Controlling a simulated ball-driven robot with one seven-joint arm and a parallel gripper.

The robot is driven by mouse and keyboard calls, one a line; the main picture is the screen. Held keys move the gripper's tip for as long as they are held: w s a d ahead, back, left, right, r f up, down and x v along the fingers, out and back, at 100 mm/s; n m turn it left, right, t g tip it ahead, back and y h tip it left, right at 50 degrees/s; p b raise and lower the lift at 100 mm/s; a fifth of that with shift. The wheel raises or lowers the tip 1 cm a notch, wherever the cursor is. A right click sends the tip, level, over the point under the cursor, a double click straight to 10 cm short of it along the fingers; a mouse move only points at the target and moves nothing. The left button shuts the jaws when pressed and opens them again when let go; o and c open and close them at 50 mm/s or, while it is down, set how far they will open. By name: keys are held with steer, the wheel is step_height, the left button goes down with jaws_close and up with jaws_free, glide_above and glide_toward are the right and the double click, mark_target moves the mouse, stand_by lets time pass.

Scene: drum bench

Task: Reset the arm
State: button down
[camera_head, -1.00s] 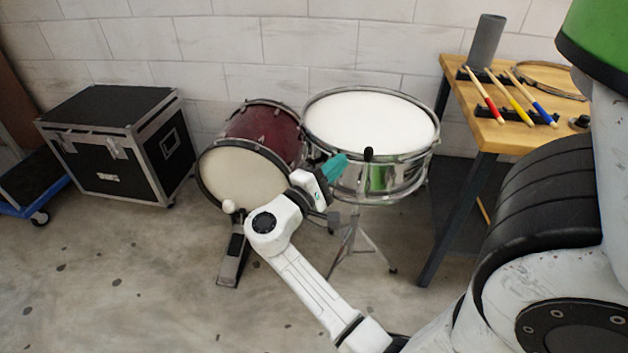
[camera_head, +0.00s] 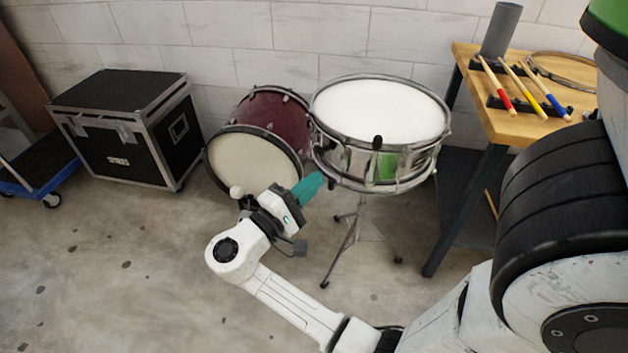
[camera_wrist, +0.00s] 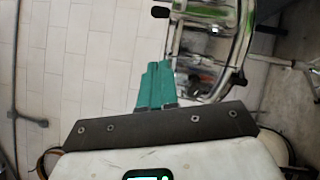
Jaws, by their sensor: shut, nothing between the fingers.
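My gripper (camera_head: 311,187) has teal fingers that are shut with nothing between them. In the head view it points up and right, in front of the lower left side of the snare drum (camera_head: 380,110). In the wrist view the shut fingers of my gripper (camera_wrist: 156,82) stand at the middle, with the drum's chrome side (camera_wrist: 215,45) to their right. I cannot tell the exact gap between the fingers and the drum. My arm reaches in from the lower right, bent at a white elbow joint.
A dark red bass drum (camera_head: 258,145) stands behind my gripper. A black flight case (camera_head: 125,130) and a blue trolley (camera_head: 40,185) are at the left. A wooden bench (camera_head: 475,100) at the right holds red, yellow and blue sticks (camera_head: 527,92). The front left floor is clear.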

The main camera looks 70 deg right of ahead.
stand_by(0.4)
steer(key=s+a+f+t+y, duration=0.1)
steer(key=s+f+t+y, duration=0.15)
steer(key=f, duration=0.35)
steer(key=s+a+f+t+y, duration=0.1)
steer(key=s+f+t+y, duration=0.1)
steer(key=f+t+y, duration=0.3)
steer(key=s+a+f+n+t+y, duration=0.1)
steer(key=a+f+y, duration=0.35)
steer(key=a, duration=0.35)
steer(key=a+f+n+t+y, duration=0.15)
steer(key=a+f+y, duration=0.3)
steer(key=a, duration=0.45)
step_height(320, 180, up, 18)
steer(key=p, duration=1.7)
steer(key=shift+a+f+y, duration=0.15)
steer(key=shift+a+y, duration=0.15)
steer(key=shift+y, duration=0.15)
